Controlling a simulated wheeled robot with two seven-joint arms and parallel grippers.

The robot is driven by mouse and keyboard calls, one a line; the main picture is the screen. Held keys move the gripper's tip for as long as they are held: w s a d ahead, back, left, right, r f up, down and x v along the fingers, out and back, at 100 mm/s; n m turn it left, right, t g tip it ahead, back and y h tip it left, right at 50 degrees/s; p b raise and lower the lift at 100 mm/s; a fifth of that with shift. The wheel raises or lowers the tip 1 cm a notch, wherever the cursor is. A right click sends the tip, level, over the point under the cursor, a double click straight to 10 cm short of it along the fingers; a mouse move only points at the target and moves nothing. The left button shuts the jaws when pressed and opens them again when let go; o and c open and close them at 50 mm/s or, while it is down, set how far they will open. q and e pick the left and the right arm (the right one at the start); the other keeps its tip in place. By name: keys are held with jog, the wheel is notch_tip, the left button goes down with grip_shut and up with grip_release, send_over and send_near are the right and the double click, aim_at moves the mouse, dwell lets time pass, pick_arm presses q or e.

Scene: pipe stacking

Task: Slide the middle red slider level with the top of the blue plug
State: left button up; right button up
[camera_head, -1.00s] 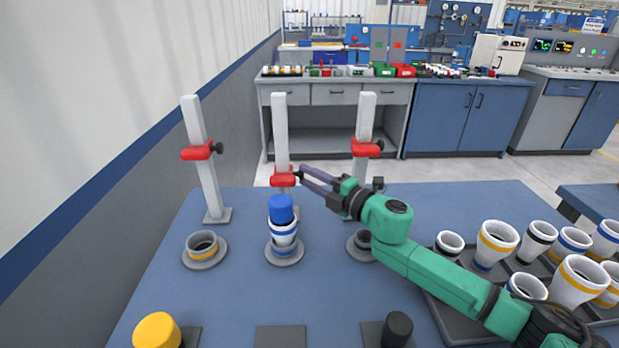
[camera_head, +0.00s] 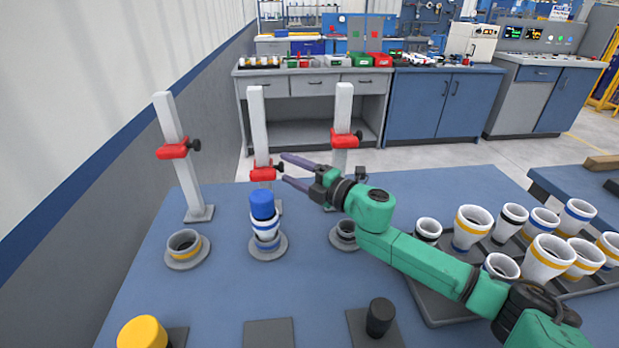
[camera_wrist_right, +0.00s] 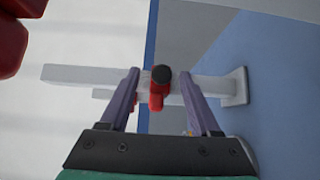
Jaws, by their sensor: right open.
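The middle red slider (camera_head: 262,174) sits low on the middle white post (camera_head: 257,125), with a dark knob on its right side. The blue plug (camera_head: 262,204) stands upright in a white, blue-banded pipe stack (camera_head: 265,232) in front of that post. In the head view the slider appears a little above the plug's top. My right gripper (camera_head: 285,169) is open and empty, fingertips just right of the slider's knob. In the right wrist view the slider (camera_wrist_right: 157,99) and its black knob lie between the spread fingers (camera_wrist_right: 160,74); contact cannot be told. My left gripper is not in view.
Left (camera_head: 173,151) and right (camera_head: 345,139) red sliders sit higher on their posts. Short pipe bases stand at left (camera_head: 184,246) and right (camera_head: 344,234). A tray (camera_head: 437,309) of several pipes fills the table's right. A yellow plug (camera_head: 142,333) and black plug (camera_head: 380,317) stand in front.

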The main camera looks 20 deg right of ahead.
jog(key=b+v, duration=0.2)
jog(key=v, duration=1.2)
jog(key=shift+a, duration=0.1)
